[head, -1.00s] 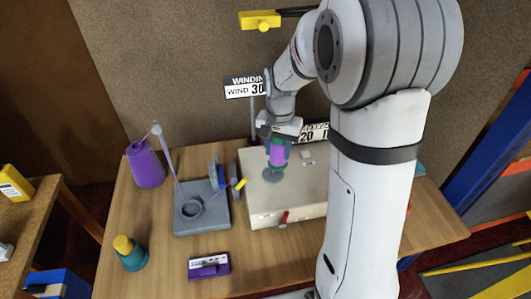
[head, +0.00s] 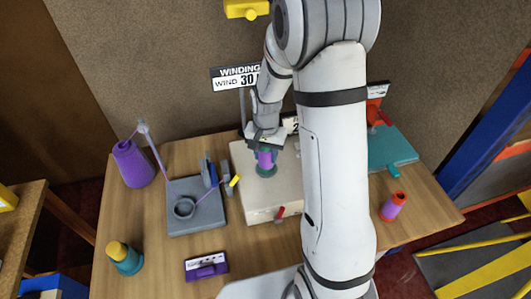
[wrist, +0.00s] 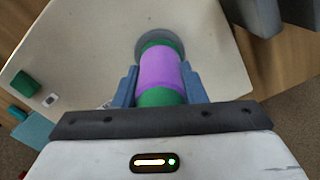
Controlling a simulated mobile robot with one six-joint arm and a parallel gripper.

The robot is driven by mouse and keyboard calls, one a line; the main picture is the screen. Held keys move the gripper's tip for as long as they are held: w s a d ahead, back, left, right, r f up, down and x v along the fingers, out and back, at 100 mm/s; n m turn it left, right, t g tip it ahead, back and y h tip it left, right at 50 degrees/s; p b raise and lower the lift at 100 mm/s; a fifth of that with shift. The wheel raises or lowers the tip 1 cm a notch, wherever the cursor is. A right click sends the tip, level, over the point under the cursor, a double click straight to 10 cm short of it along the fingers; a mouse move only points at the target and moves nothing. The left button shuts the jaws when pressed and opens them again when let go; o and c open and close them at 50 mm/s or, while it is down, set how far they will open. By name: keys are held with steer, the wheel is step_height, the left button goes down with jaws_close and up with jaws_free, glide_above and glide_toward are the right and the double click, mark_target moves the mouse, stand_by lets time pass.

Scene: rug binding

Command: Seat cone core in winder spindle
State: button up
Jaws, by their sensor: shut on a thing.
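The cone core (head: 264,159) is purple in the middle with green ends. My gripper (head: 265,149) is shut on it, one blue finger on each side, as the wrist view also shows (wrist: 160,72). The core stands roughly upright over the grey round base (head: 267,172) on top of the beige winder box (head: 262,200). In the wrist view the grey disc (wrist: 160,40) shows just past the core's far end. The spindle itself is hidden, so I cannot tell how deep the core sits on it.
Left of the winder is a grey stand (head: 205,215) with a ring and thin post. A purple cone (head: 133,164), a teal-and-yellow cone (head: 125,258) and a purple block (head: 206,266) are nearby. On the right are a red-and-purple spool (head: 394,206) and a teal pad (head: 391,150).

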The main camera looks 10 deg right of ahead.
steer(key=shift+s+f, duration=0.1)
steer(key=shift+f, duration=0.15)
steer(key=o, duration=1)
step_height(320, 180, up, 11)
steer(key=s+r+n+t, duration=0.1)
steer(key=s+r+n, duration=0.1)
steer(key=s, duration=0.4)
steer(key=s+r+n+t, duration=0.1)
steer(key=s+r+n, duration=0.1)
steer(key=s+r, duration=0.2)
steer(key=s+r+n+t+b, duration=0.1)
steer(key=s+r+n, duration=0.1)
steer(key=s, duration=0.7)
steer(key=shift+s+d+r, duration=0.1)
steer(key=shift+s+r, duration=0.2)
steer(key=shift+r, duration=0.1)
